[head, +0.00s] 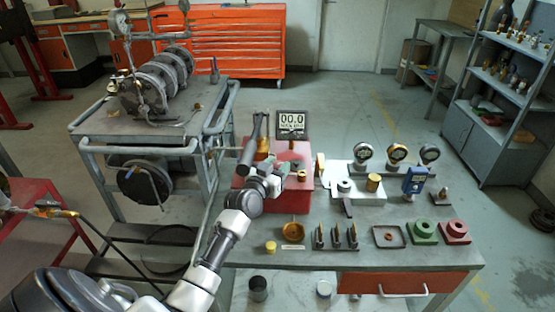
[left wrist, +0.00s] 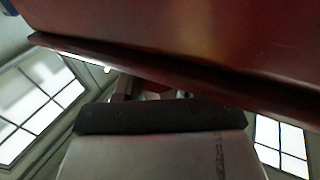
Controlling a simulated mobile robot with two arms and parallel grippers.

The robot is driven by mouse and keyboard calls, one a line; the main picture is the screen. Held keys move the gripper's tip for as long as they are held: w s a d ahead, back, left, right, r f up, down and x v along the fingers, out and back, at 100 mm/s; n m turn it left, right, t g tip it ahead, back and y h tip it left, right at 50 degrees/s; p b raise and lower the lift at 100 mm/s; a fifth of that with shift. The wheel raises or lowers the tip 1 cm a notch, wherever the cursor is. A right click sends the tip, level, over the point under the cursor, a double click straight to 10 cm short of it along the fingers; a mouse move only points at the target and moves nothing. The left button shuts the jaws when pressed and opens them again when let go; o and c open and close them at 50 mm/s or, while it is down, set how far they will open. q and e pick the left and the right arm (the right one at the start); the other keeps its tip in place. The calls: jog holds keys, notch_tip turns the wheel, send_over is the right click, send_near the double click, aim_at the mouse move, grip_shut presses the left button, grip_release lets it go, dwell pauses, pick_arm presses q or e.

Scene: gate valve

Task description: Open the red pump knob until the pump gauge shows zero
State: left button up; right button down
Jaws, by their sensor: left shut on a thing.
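My left gripper (head: 284,170) is at the front of the pump and shut on the red knob. The gripper and my arm hide most of the knob in the head view. In the left wrist view, the pump's red body (left wrist: 220,45) fills the top, and a small dark red piece, seemingly the knob (left wrist: 152,86), shows at the dark gripper edge. The jaw tips are hard to make out there. My right gripper is not in view.
Round dial gauges (head: 397,153) stand on the bench (head: 350,258) right of the pump. A brass dish (head: 293,232), small fittings, a tray (head: 388,237), a green block (head: 422,231) and a red block (head: 454,232) lie along its front. A grey cart (head: 135,125) stands at the left.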

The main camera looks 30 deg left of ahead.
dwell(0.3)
pick_arm(q)
jog(key=o, duration=0.9)
jog(key=s, duration=1)
jog(key=shift+s+d+b, duration=0.35)
jog(key=shift+s+d, duration=0.05)
